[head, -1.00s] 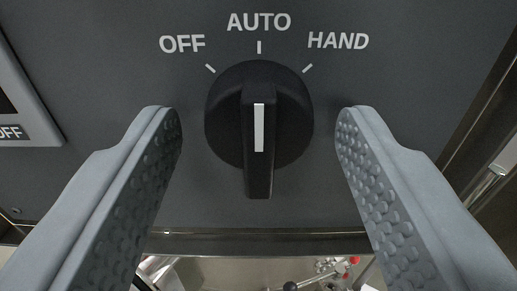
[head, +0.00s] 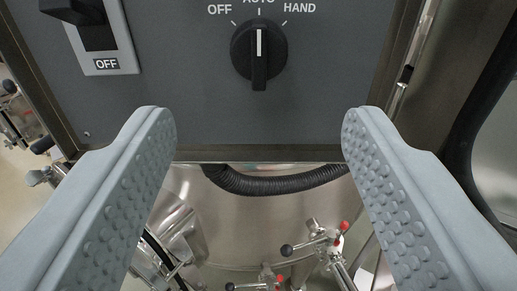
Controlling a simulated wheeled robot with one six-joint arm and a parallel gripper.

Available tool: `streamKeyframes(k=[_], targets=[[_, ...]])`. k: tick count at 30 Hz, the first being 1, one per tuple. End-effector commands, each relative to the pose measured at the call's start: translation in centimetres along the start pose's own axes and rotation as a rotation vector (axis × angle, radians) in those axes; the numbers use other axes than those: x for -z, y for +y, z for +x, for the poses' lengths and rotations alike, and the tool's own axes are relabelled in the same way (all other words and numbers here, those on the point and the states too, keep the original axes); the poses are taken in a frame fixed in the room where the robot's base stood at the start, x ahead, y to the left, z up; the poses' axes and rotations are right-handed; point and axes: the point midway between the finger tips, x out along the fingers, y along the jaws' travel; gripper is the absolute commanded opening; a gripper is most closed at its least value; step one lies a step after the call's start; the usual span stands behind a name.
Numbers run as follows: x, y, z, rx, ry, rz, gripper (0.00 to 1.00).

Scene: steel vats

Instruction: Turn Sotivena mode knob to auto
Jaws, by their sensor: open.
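The black mode knob (head: 259,66) is on the grey control panel (head: 220,115) at the upper middle. Its white line stands vertical and points at the AUTO mark, between OFF on the left and HAND on the right. The AUTO label is partly cut off by the top edge of the picture. The name Sotivena is not in view. My gripper (head: 259,125) is open and empty. Its two fingers are wide apart, and its tips appear below the knob and clear of it.
A switch with an OFF label (head: 106,64) is at the panel's upper left. Below the panel are a ribbed black hose (head: 270,184), a shiny steel vat (head: 225,235) and valve handles with red and black knobs (head: 318,240). A black cable or hose runs down the right edge.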

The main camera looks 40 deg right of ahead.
Motion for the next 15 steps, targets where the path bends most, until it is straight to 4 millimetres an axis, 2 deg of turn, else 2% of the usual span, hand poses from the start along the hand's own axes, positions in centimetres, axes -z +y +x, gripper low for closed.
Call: streamKeyframes(k=[1,9,15], targets=[[0.1,0.0,-1.1,0.0,0.002,0.0,0.58],[0.0,0.0,-5.5,0.0,0.001,-0.001,0.58],[0.0,0.0,-7.6,0.0,-0.001,0.0,0.58]])
